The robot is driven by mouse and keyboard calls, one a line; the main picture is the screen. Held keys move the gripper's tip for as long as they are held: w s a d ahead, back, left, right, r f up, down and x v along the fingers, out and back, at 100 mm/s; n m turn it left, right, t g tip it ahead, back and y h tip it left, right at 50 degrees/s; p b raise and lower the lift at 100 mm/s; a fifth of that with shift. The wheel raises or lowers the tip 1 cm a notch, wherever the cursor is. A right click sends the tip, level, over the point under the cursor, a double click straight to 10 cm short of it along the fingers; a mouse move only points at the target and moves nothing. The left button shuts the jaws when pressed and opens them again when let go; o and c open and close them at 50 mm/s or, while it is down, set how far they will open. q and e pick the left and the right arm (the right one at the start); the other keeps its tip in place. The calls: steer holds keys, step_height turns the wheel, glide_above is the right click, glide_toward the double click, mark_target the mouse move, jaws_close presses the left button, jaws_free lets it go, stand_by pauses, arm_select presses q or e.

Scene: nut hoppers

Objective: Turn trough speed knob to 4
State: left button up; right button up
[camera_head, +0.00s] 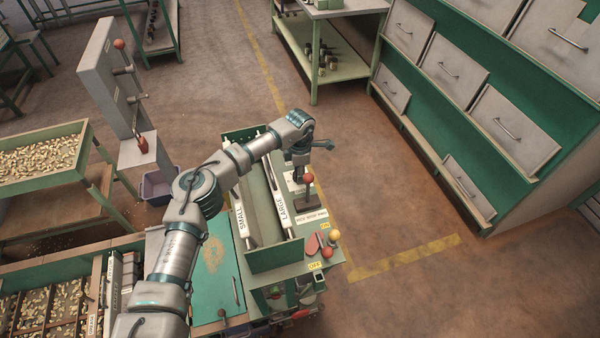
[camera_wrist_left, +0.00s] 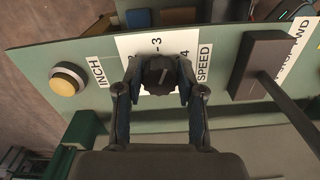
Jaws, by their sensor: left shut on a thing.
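The dark trough speed knob (camera_wrist_left: 160,78) sits on a white dial plate (camera_wrist_left: 205,42) in the left wrist view. A 3 shows above the knob and a 4 to its right. The word SPEED is printed at the plate's right edge. A thin light mark shows on the knob, but the exact number it points to is hard to tell. My left gripper (camera_wrist_left: 160,71) is shut on the knob, one finger on each side. In the head view my left gripper (camera_head: 301,160) is over the far end of the machine's panel, and the knob is hidden. My right gripper is not in view.
A yellow button (camera_wrist_left: 68,79) marked INCH is left of the dial. A dark lever block (camera_wrist_left: 262,63) stands close on the right; the red-knobbed lever (camera_head: 308,178) shows in the head view. The green trough (camera_head: 262,190) lies beside the panel. Floor to the right is clear.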

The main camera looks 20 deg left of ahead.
arm_select(q)
steer(key=shift+m, duration=0.5)
steer(key=m+b, duration=0.1)
steer(key=m, duration=0.3)
steer(key=shift+m, duration=0.3)
steer(key=shift+s+m+b, duration=0.1)
steer(key=shift+m+b, duration=0.2)
steer(key=shift+m, duration=0.7)
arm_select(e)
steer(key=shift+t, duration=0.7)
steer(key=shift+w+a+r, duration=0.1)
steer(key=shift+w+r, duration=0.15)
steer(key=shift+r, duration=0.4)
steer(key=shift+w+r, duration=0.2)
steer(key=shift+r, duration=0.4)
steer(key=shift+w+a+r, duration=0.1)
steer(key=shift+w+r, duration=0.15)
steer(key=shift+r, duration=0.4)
arm_select(q)
steer(key=shift+r, duration=0.1)
steer(key=o, duration=1.1)
steer(key=shift+o, duration=0.2)
steer(key=shift+a, duration=0.1)
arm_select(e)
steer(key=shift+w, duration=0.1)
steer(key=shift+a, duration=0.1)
